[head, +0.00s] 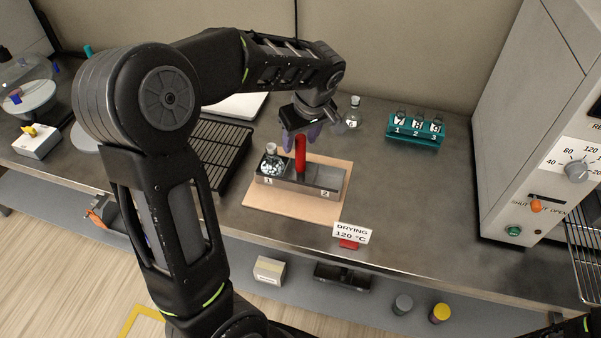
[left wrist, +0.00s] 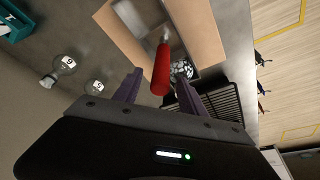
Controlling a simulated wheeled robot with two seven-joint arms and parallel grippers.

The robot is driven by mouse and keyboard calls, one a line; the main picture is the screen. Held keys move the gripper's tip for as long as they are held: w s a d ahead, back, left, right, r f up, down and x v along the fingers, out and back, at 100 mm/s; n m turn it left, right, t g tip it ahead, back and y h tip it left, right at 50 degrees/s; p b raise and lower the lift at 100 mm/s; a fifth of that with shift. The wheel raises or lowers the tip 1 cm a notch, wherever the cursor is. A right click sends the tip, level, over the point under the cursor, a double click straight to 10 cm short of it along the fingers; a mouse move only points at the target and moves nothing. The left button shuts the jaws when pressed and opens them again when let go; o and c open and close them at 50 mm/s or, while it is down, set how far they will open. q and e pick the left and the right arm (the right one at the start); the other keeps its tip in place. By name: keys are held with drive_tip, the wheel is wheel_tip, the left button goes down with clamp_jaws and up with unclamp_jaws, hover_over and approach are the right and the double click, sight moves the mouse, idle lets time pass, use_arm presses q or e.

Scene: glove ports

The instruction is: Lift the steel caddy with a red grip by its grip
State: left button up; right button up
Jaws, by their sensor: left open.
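The steel caddy (head: 295,184) stands on a tan board, with its upright red grip (head: 300,156) at the middle. A flask with pale contents (head: 271,163) sits in compartment 1; compartment 2 looks empty. My left gripper (head: 301,132) is open, by the top of the grip. In the left wrist view the red grip (left wrist: 161,70) appears between the two purple fingers of the left gripper (left wrist: 159,78), with a gap on each side. I cannot tell how far the fingers reach down along it. My right gripper is not in view.
A black wire rack (head: 222,150) lies left of the tan board (head: 262,215). Behind are a small flask (head: 353,113) and a teal numbered rack (head: 415,130). A "DRYING 120 °C" sign (head: 351,234) stands at the front edge. An oven (head: 530,130) bounds the right; the bench before it is clear.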

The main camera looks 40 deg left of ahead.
sight(300, 161)
use_arm(q)
drive_tip(key=shift+x, duration=1.35)
clamp_jaws()
drive_tip(key=shift+w, duration=0.1)
idle(0.6)
